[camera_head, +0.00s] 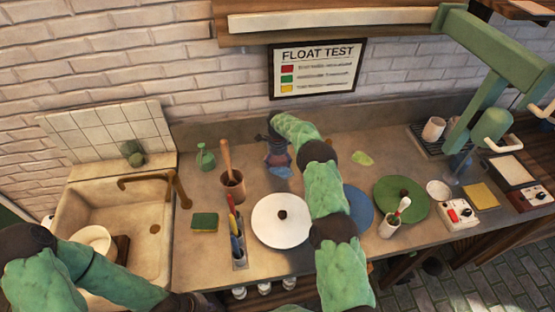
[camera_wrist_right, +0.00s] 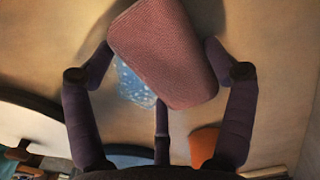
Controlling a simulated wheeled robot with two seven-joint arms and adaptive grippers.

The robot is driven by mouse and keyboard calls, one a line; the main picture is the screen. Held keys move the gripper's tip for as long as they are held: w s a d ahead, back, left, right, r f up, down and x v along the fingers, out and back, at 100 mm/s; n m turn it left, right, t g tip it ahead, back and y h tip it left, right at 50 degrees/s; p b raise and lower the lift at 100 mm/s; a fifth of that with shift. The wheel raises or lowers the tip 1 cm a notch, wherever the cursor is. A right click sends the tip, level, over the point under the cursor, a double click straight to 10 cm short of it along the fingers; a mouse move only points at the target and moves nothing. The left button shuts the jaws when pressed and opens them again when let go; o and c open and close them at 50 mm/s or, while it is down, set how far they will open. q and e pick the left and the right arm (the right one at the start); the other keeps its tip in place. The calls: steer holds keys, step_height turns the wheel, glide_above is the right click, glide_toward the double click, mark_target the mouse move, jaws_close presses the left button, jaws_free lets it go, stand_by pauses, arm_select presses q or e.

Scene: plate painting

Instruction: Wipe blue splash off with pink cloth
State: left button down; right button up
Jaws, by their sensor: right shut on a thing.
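The pink cloth (camera_wrist_right: 165,50) is a thick, ribbed pad between the fingers of my right gripper (camera_wrist_right: 162,75), which is shut on it. In the head view my right gripper (camera_head: 278,154) is low over the back of the counter, behind the white plate, and mostly hides the cloth. The blue splash (camera_head: 283,172) lies on the counter just in front of it. In the wrist view the splash (camera_wrist_right: 135,87) shows speckled beside and partly behind the cloth; I cannot tell whether they touch. My left gripper (camera_head: 192,303) is at the bottom edge, its fingers unclear.
A white plate (camera_head: 270,225), blue plate (camera_head: 358,207) and green plate (camera_head: 390,207) stand along the counter. A brown pot (camera_head: 232,187), green bottle (camera_head: 205,157) and sponge (camera_head: 204,222) are left of the splash. A yellow-green splash (camera_head: 362,158) is to the right.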

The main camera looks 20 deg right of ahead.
mark_target(280, 178)
steer(key=shift+s+a+r+p, duration=0.15)
steer(key=shift+s+r+p, duration=0.15)
steer(key=shift+s+p, duration=0.4)
steer(key=shift+s+a+f+p, duration=0.1)
steer(key=shift+s+a+p, duration=0.1)
steer(key=shift+s+p, duration=0.45)
steer(key=shift+s+a+f+p, duration=0.15)
steer(key=shift+s+p, duration=0.2)
steer(key=shift+s, duration=0.5)
steer(key=shift+s+a+f+p, duration=0.1)
steer(key=shift+s+a+p, duration=0.15)
steer(key=shift+s, duration=0.55)
steer(key=shift+s+a+p, duration=0.2)
steer(key=shift+s+p, duration=0.05)
steer(key=shift+s, duration=0.5)
steer(key=shift+s+a+f, duration=0.1)
steer(key=shift+s+a, duration=0.05)
steer(key=shift+s, duration=0.4)
steer(key=shift+s+a+f, duration=0.1)
steer(key=shift+s+a, duration=0.05)
steer(key=shift+s, duration=0.35)
steer(key=shift+w+d+b, duration=0.1)
steer(key=shift+w+b, duration=0.35)
steer(key=shift+b, duration=0.35)
steer(key=shift+w+d+b, duration=0.25)
steer(key=shift+w+b, duration=0.7)
steer(key=shift+w, duration=0.05)
steer(key=shift+w+d+r, duration=0.15)
steer(key=shift+w+r, duration=0.1)
steer(key=shift+w, duration=0.1)
